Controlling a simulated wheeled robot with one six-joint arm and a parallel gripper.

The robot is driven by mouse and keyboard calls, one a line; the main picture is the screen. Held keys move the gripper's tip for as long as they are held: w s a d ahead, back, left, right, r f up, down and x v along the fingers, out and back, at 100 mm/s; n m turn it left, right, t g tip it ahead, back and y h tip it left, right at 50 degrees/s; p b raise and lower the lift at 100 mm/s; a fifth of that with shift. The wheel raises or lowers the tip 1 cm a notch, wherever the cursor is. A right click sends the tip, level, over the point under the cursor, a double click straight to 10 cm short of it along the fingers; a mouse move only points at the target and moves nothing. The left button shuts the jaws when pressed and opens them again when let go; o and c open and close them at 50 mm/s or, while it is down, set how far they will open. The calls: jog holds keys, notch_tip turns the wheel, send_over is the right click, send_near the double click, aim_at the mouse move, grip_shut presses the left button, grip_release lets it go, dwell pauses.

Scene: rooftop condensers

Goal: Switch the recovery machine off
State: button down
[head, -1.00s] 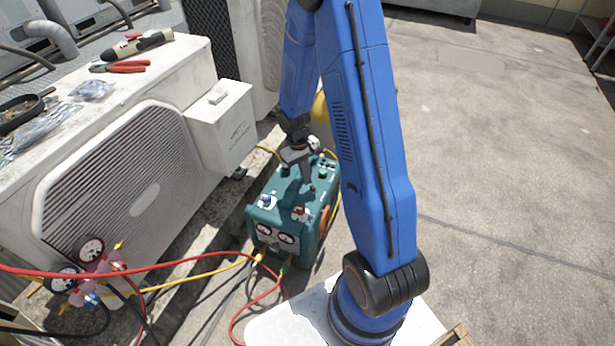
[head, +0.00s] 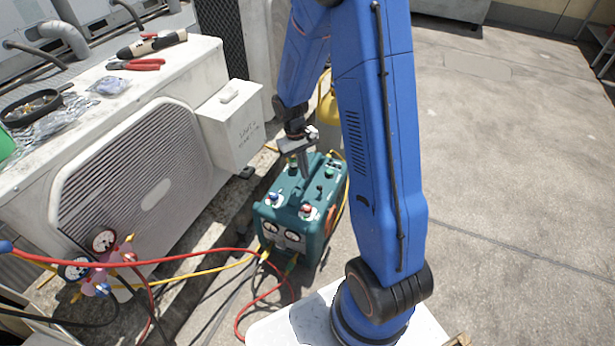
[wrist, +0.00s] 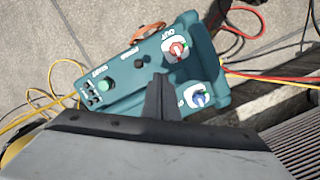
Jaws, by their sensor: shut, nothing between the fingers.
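The teal recovery machine (head: 322,229) stands on the ground beside the condenser. In the wrist view its top panel (wrist: 122,76) carries a green button (wrist: 106,85) by a START label. A small dark round control (wrist: 139,64) is by a label that seems to read POWER. A red valve knob (wrist: 176,48) is marked OUT, and a blue knob (wrist: 197,97) is near the machine's edge. My gripper (wrist: 162,80) is shut and empty, its fingers above the top panel. It also shows over the machine in the head view (head: 306,178). Whether it touches anything is unclear.
The white condenser (head: 145,180) stands left, with red pliers (head: 138,65) on top. A gauge manifold (head: 103,262) with red and yellow hoses hangs in front. Hoses (head: 190,255) run to the machine's front. Open concrete lies to the right.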

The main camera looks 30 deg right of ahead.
jog(key=shift+s+a+r, duration=0.15)
jog(key=shift+a+r, duration=0.3)
jog(key=shift+r, duration=0.2)
jog(key=s+a+r+t, duration=0.15)
jog(key=s+r, duration=0.35)
jog(key=r, duration=0.5)
jog(key=s+a+r+t, duration=0.1)
jog(key=s+r+t, duration=0.1)
jog(key=s+r, duration=0.5)
jog(key=s+a+r+t+y, duration=0.1)
jog(key=s+r+t, duration=0.2)
jog(key=s+r, duration=0.8)
jog(key=shift+s+a+r, duration=0.2)
jog(key=shift+s+a, duration=0.2)
jog(key=shift+s, duration=0.85)
jog(key=shift+t, duration=0.25)
